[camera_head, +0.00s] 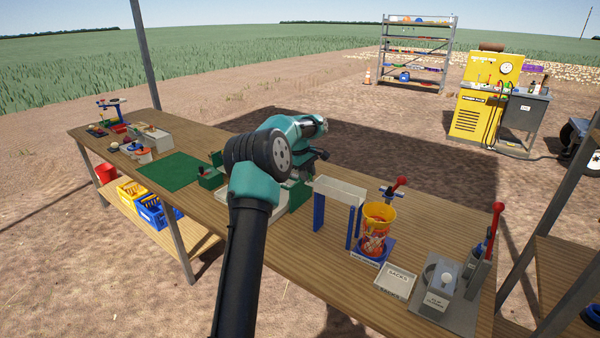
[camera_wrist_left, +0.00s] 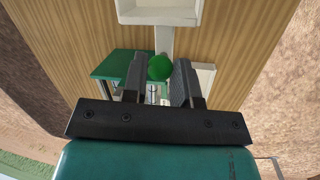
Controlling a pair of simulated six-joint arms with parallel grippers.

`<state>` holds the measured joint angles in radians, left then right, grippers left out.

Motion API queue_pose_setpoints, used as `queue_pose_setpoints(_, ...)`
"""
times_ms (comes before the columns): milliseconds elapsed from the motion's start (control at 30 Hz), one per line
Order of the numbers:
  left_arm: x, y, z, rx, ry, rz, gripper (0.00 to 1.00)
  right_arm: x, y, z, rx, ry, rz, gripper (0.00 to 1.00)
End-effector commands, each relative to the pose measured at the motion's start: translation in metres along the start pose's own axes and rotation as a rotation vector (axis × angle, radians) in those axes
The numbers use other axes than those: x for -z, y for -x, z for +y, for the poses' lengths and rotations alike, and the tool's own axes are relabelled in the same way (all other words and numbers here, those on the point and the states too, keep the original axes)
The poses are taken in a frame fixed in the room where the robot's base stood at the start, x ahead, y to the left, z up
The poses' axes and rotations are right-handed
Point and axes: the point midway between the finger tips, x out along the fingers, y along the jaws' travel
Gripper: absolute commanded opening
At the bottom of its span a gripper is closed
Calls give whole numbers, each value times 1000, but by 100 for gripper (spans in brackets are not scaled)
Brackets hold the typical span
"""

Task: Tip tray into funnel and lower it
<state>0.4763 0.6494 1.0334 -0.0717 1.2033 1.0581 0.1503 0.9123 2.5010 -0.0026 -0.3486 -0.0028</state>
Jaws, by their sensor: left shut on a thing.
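My left gripper (camera_head: 317,156) is over the middle of the workbench, partly hidden by its own wrist. In the left wrist view, its dark fingers (camera_wrist_left: 161,63) are shut on a round green knob (camera_wrist_left: 159,68). A pale stem (camera_wrist_left: 164,41) runs from beside the knob to a white tray (camera_wrist_left: 160,17), cut off by the top edge. In the head view, a white tray-like trough (camera_head: 341,188) sits above blue posts (camera_head: 319,212). To its right stands a yellow-rimmed orange container (camera_head: 379,214) on a blue base (camera_head: 372,252). My right gripper is not visible.
A labelled white tray (camera_head: 395,281) and a grey device (camera_head: 438,280) with a red-handled lever (camera_head: 494,220) stand at the bench's right end. A green mat (camera_head: 168,172) and small tools lie left. The wooden bench top (camera_head: 440,222) is partly clear behind the orange container.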

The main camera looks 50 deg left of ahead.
Motion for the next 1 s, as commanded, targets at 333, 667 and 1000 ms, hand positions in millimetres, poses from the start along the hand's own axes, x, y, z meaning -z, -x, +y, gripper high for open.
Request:
queue_pose_setpoints(333, 1, -4, -2, 7, 2, -3, 30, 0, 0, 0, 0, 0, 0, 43)
queue_pose_setpoints(667, 0, -2, -1, 4, 2, -2, 52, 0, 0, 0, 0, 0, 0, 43)
queue_pose_setpoints(1000, 1, 9, 0, 1, 1, 0, 52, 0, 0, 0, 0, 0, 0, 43)
